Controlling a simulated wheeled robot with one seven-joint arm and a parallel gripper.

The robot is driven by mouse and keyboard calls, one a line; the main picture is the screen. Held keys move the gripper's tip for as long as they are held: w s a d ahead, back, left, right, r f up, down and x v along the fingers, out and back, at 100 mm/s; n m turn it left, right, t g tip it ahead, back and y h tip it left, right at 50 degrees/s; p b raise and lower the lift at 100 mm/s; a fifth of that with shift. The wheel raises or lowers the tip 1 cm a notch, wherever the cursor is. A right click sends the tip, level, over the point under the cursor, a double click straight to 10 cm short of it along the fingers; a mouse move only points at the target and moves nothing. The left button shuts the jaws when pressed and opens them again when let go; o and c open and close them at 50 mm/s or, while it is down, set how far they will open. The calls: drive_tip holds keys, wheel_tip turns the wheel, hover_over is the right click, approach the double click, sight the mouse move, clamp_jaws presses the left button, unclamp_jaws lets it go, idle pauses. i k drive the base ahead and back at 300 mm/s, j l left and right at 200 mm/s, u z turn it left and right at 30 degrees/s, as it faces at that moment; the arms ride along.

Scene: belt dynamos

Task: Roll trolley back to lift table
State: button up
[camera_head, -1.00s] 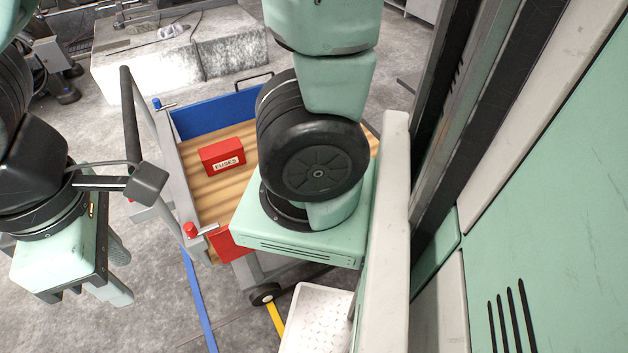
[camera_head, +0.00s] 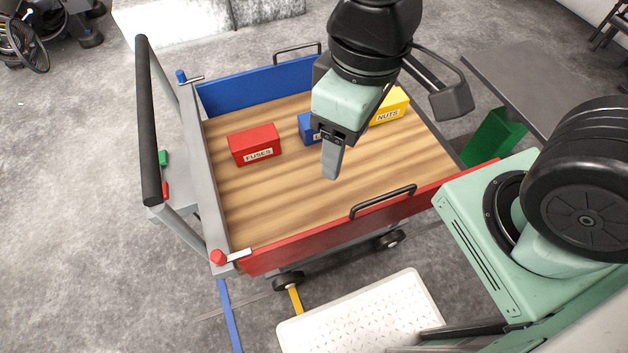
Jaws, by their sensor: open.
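The trolley (camera_head: 270,205) has a wooden deck, a blue wall (camera_head: 258,92) on its far side and a red wall (camera_head: 330,235) on its near side. Its black push handle (camera_head: 148,120) rises at the left end. My gripper (camera_head: 332,165) points down over the middle of the deck, apart from the handle. It is open with nothing visible between its fingers, which overlap in this view. A grey flat top (camera_head: 530,85) with a green part below stands at the right; I cannot tell if it is the lift table.
On the deck are a red FUSES box (camera_head: 254,144), a partly hidden blue box (camera_head: 306,128) and a yellow NUTS box (camera_head: 390,106). A white textured plate (camera_head: 365,318) lies in front. Blue (camera_head: 229,310) and yellow (camera_head: 295,299) floor stripes run nearby.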

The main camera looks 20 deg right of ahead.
sight(263, 203)
drive_tip(key=j, duration=0.55)
drive_tip(key=k+j, duration=0.15)
drive_tip(key=j, duration=0.9)
drive_tip(key=k, duration=0.05)
